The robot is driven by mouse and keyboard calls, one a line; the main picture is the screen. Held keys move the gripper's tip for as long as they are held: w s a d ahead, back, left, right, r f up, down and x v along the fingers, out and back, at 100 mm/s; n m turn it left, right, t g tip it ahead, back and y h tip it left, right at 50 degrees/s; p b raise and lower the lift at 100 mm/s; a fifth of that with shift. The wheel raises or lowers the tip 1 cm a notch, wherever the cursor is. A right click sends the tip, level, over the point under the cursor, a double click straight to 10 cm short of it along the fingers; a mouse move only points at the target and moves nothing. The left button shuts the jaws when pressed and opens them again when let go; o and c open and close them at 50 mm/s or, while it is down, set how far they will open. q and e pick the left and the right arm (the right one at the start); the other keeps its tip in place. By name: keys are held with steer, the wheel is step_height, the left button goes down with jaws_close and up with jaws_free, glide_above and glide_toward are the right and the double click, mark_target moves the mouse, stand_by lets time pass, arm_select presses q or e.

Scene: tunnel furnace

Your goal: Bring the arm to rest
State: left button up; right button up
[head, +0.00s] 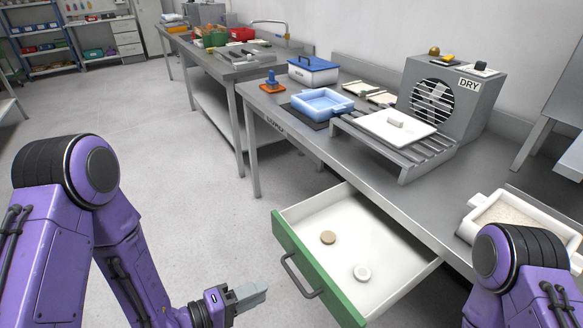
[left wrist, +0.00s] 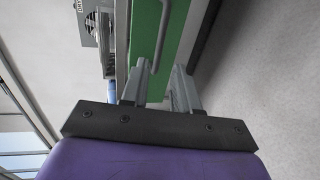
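My left arm comes in from the left in the head view. Its gripper (head: 258,290) is low, in front of the open drawer and just left of the drawer's handle (head: 300,276). In the left wrist view the two fingers (left wrist: 160,68) stand apart with nothing between them, and the drawer's green front (left wrist: 150,30) shows beyond. I see no contact with the handle.
The grey bench carries a blue tray (head: 322,103), a blue lidded box (head: 313,70), a slatted rack with a white plate (head: 396,127), a DRY fan unit (head: 448,98) and a white sand-filled tray (head: 470,228). The floor (head: 200,215) left of the drawer is clear.

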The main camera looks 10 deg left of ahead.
arm_select(q)
steer(key=s+a+f+m+g+y, duration=0.2)
steer(key=a+f+y, duration=0.8)
steer(key=a+f, duration=0.15)
steer(key=s+a+f+g+y, duration=0.2)
steer(key=s+f, duration=0.1)
steer(key=s, duration=0.4)
steer(key=s+a+f+g+y, duration=0.3)
steer(key=s+f, duration=0.1)
steer(key=s, duration=0.4)
steer(key=shift+f, duration=0.2)
steer(key=shift+d, duration=0.1)
stand_by(1.6)
